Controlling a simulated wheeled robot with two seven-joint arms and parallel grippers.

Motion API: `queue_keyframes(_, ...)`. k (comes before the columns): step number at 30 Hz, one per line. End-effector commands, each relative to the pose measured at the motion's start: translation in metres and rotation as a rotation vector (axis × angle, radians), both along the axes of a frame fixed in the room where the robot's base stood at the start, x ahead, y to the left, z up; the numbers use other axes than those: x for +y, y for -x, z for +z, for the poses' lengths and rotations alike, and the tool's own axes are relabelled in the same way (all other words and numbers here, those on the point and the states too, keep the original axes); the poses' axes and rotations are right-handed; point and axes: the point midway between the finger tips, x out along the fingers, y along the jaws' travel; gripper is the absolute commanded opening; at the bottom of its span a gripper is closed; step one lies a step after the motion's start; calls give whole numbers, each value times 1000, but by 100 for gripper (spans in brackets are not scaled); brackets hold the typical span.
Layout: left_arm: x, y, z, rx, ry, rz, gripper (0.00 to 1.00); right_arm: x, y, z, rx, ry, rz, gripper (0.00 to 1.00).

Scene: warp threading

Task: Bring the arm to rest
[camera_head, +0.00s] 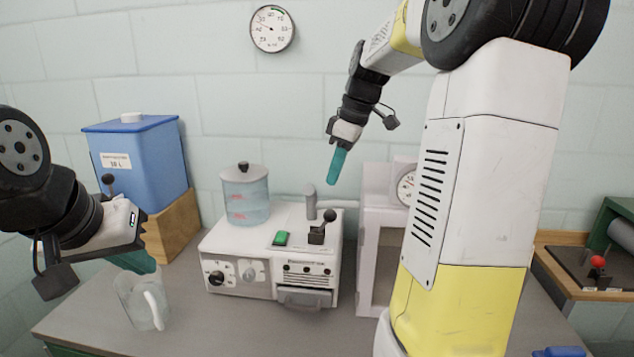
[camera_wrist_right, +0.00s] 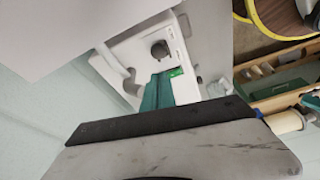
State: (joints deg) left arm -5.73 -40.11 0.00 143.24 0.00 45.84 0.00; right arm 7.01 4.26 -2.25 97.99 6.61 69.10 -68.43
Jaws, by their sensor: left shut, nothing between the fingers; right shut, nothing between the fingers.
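My right gripper (camera_head: 337,166) is raised above the machine in the head view, its teal fingers shut and pointing down, with nothing between them. Its fingers (camera_wrist_right: 157,92) also show in the right wrist view, over the white machine. My left gripper (camera_head: 140,262) is at the left, shut and empty, its teal fingers just over or behind the top of a clear jug (camera_head: 143,303). I cannot tell whether they touch the jug. My right arm (camera_head: 480,190) stands large in front of the scene and hides part of the bench.
A white machine (camera_head: 250,255) with a clear lidded tank (camera_head: 246,195), a green switch and a black lever stands mid-bench. A blue container (camera_head: 140,165) sits on a wooden block at the left. A gauge cabinet is partly behind my right arm. A red-knobbed lever (camera_head: 598,262) stands at right.

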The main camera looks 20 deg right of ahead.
Motion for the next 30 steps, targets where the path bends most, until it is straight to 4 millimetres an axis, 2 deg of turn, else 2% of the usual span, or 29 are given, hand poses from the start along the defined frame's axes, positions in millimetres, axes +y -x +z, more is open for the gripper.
queue_keyframes(8,0,0,0,0,0,0,0,2,1,1,-2,-1,-3,0)
queue_keyframes(11,0,0,0,0,0,0,0,7,10,5,-11,-3,-41,0)
queue_keyframes(14,0,0,0,0,0,0,0,17,32,11,-27,-11,-134,0)
queue_keyframes(20,0,0,0,0,0,0,0,44,99,15,-77,-72,-419,0)
queue_keyframes(24,0,0,0,0,0,0,0,60,144,5,-111,-142,-612,0)
queue_keyframes(30,0,0,0,0,0,0,0,73,188,-16,-141,-245,-815,0)
